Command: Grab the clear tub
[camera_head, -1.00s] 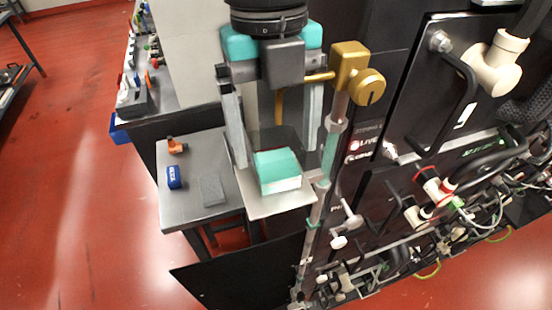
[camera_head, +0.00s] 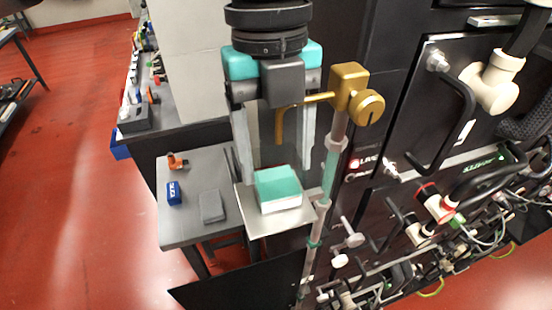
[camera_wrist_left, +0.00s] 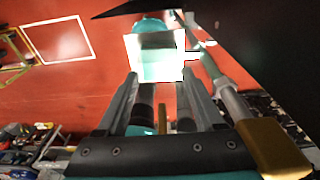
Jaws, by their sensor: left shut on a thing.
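A small box with a teal top and pale lower sides (camera_head: 279,188), which I take to be the clear tub, sits on a small metal plate (camera_head: 256,228) in the head view. It also shows beyond the fingertips in the left wrist view (camera_wrist_left: 160,62). My left gripper (camera_head: 277,172) reaches down from above with a finger at each side of the box and is shut on it. It shows in the wrist view too (camera_wrist_left: 157,78). Whether the box has left the plate cannot be told. My right gripper is not in view.
A gold clamp (camera_head: 352,92) on an upright post (camera_head: 331,165) stands close to the right of my left gripper. A grey side table (camera_head: 185,228) holds a blue block (camera_head: 173,192) and an orange piece (camera_head: 177,162). Dark equipment with hoses fills the right side.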

